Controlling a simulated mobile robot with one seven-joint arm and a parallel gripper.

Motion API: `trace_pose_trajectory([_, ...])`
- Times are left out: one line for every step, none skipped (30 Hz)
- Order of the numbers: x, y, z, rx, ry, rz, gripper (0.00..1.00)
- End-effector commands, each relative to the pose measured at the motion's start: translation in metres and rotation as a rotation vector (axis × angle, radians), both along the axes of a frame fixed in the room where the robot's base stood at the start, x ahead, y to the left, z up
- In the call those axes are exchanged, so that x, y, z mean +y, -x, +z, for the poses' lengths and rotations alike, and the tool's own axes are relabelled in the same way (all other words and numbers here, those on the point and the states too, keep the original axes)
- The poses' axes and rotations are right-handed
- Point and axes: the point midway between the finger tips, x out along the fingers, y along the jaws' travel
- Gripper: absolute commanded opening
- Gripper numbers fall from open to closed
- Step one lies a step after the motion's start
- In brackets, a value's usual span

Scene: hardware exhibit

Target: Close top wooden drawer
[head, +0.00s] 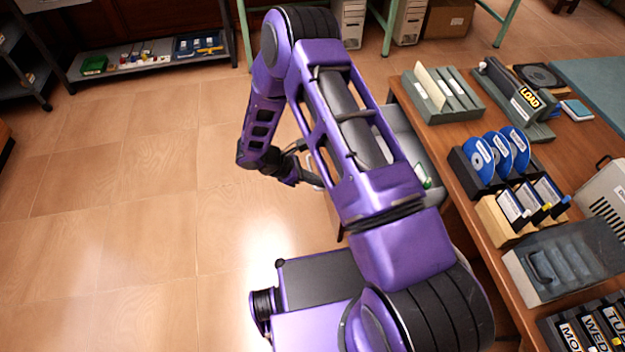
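A drawer (406,132) is pulled out from under the left edge of the wooden table. Its pale grey inside shows to the right of my arm, with a small green and white item in it. My purple arm hides most of the drawer, and its front shows only in slivers. My gripper (304,177) is low on the left side of the arm, close to the drawer's front. It is small and partly covered by my arm, so I cannot tell whether it touches the drawer or how its fingers stand.
The wooden table (462,178) carries blue discs (497,155), a grey file holder (443,95), a LOAD-labelled device (515,98) and a grey case (567,260). A low shelf (150,60) stands at the back left. The tiled floor (130,200) on the left is clear.

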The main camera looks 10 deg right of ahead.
Motion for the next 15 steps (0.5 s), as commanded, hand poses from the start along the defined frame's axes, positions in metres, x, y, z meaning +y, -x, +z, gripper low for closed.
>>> trace_pose_trajectory([0.000, 0.000, 0.000, 0.000, 0.000, 0.000, 0.00])
trace_pose_trajectory([0.000, 0.000, 0.000, 0.000, 0.000, 0.000, 0.00])
trace_pose_trajectory([0.000, 0.000, 0.000, 0.000, 0.000, 0.000, 0.00])
trace_pose_trajectory([0.000, 0.000, 0.000, 0.000, 0.000, 0.000, 0.00])
trace_pose_trajectory([0.000, 0.000, 0.000, 0.000, 0.000, 0.000, 0.00])
trace_pose_trajectory([0.000, 0.000, 0.000, 0.000, 0.000, 0.000, 0.00])
trace_pose_trajectory([0.000, 0.000, 0.000, 0.000, 0.000, 0.000, 0.00])
trace_pose_trajectory([-0.001, 0.000, 0.000, 0.000, 0.000, 0.000, 0.00])
trace_pose_trajectory([-0.002, 0.000, 0.000, 0.000, 0.001, 0.000, 0.00])
trace_pose_trajectory([-0.003, 0.000, 0.000, -0.001, 0.001, -0.001, 0.00])
trace_pose_trajectory([-0.005, 0.000, 0.000, -0.001, 0.001, -0.001, 0.00])
trace_pose_trajectory([-0.007, 0.000, 0.000, -0.001, 0.001, -0.001, 0.00])
trace_pose_trajectory([-0.010, 0.000, 0.000, -0.001, 0.002, -0.001, 0.00])
trace_pose_trajectory([-0.013, 0.000, 0.000, -0.001, 0.002, -0.001, 0.00])
trace_pose_trajectory([-0.018, 0.000, 0.000, -0.002, 0.002, -0.002, 0.00])
